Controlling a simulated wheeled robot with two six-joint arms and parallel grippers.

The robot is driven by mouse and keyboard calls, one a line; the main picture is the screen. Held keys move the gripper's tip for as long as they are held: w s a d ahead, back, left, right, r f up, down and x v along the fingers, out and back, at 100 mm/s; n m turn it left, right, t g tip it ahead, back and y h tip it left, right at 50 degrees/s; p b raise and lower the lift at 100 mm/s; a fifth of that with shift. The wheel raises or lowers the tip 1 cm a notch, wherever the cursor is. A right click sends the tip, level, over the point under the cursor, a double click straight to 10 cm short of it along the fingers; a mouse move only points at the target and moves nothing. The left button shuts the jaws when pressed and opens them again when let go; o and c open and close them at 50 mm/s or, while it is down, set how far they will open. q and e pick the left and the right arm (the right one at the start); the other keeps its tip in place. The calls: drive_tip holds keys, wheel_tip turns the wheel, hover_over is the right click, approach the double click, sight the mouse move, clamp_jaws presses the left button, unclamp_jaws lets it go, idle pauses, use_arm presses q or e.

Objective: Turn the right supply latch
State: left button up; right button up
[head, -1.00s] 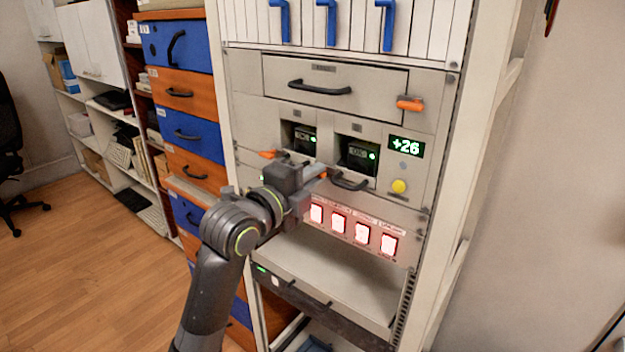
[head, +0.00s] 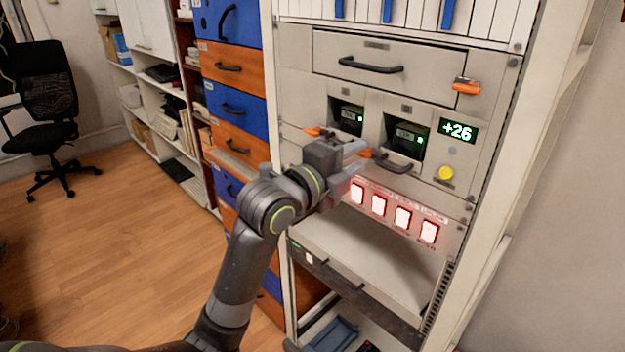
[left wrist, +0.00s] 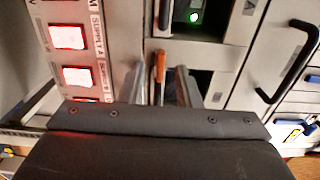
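The right supply (head: 405,138), a dark bay with a green-lit display and a black handle, is in the rack's middle row. Its orange latch (head: 366,153) shows just past my left gripper (head: 352,150), to the left of the handle. In the left wrist view the orange latch (left wrist: 160,68) stands between the two grey fingers of my left gripper (left wrist: 160,88). The fingers are apart, with a gap visible on both sides of the latch; its lower end is hidden by the gripper body. My right gripper is not in view.
The left supply (head: 347,117) has its own orange latch (head: 314,131). Lit red-and-white switches (head: 402,216) lie below, and a yellow button (head: 446,173) and a +26 display (head: 457,131) to the right. Another orange lever (head: 467,86) sits above. An open shelf is under the switches.

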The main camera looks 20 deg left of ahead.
use_arm(q)
drive_tip(key=p+v, duration=1.1)
drive_tip(key=v, duration=0.5)
drive_tip(key=shift+s, duration=0.1)
idle(0.5)
drive_tip(key=w+a+f+n+g+y, duration=0.1)
drive_tip(key=w+a+f+n+y, duration=0.3)
drive_tip(key=f, duration=0.6)
drive_tip(key=s+a+f+n+g+y, duration=0.1)
drive_tip(key=s+a+f+n+g, duration=0.15)
drive_tip(key=f, duration=0.75)
drive_tip(key=s+a+f+n+g+y, duration=0.1)
drive_tip(key=a+f+n+g, duration=0.2)
drive_tip(key=f, duration=0.7)
drive_tip(key=s+a+f+n+g+y, duration=0.1)
drive_tip(key=a+f+n, duration=0.3)
drive_tip(key=f, duration=0.7)
drive_tip(key=s+d+f+n+g, duration=0.1)
drive_tip(key=s+f+n+g, duration=0.4)
drive_tip(key=s+f, duration=1.05)
drive_tip(key=s+d+f+n+g, duration=0.1)
drive_tip(key=s+f, duration=0.3)
drive_tip(key=s, duration=0.5)
drive_tip(key=s+d+f+n+g, duration=0.2)
drive_tip(key=s+d+f+n, duration=0.1)
drive_tip(key=s, duration=0.7)
wheel_tip(320, 180, down, 2)
drive_tip(key=shift+d+f, duration=0.15)
drive_tip(key=shift+d, duration=0.35)
